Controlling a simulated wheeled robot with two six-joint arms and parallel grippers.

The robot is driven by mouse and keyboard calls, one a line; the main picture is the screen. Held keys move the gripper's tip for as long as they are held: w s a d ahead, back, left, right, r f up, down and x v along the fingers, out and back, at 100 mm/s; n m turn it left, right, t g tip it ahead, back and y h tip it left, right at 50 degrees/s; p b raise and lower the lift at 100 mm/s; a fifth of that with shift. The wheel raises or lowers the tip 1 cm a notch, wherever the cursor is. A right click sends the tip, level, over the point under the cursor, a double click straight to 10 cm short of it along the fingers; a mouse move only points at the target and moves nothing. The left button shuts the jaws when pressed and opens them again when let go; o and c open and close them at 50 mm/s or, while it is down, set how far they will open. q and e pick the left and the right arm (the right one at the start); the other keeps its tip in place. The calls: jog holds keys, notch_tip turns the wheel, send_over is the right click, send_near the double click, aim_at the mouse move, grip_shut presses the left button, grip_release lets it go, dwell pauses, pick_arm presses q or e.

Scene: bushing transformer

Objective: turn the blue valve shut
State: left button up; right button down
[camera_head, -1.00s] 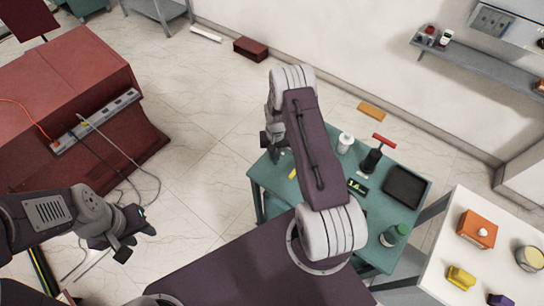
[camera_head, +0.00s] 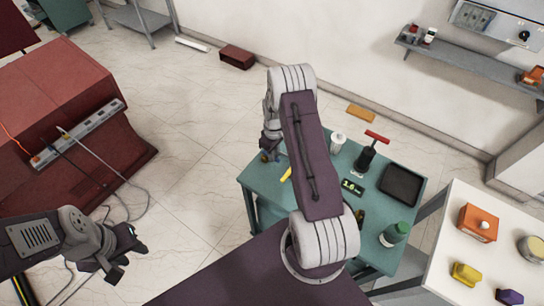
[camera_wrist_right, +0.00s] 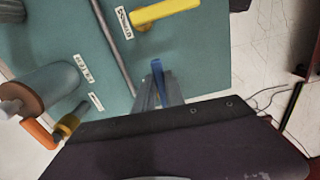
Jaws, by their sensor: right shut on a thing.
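In the right wrist view a narrow blue handle (camera_wrist_right: 157,72), which looks like the blue valve's, stands above the teal table (camera_wrist_right: 105,60). My right gripper (camera_wrist_right: 160,88) is shut on it; the fingers hide its lower part. In the head view my right gripper (camera_head: 268,143) is at the table's left edge, partly behind my own arm, and the blue handle cannot be made out there. My left gripper (camera_head: 124,258) is open and empty over the floor, well left of the table.
A yellow handle (camera_wrist_right: 165,13) and an orange-handled fitting (camera_wrist_right: 45,132) are near the blue handle. On the table are a red-topped black tool (camera_head: 367,152), a display (camera_head: 352,187), a black tray (camera_head: 401,185) and a green-capped jar (camera_head: 394,234).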

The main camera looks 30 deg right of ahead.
jog(key=shift+w+d+r+n, duration=0.2)
jog(key=shift+w+d+n, duration=0.05)
jog(key=shift+n, duration=0.15)
jog(key=c, duration=1.4)
grip_release()
jog(key=shift+s, duration=0.15)
jog(key=shift+f, duration=0.1)
notch_tip(320, 180, up, 9)
jog(key=b, duration=0.2)
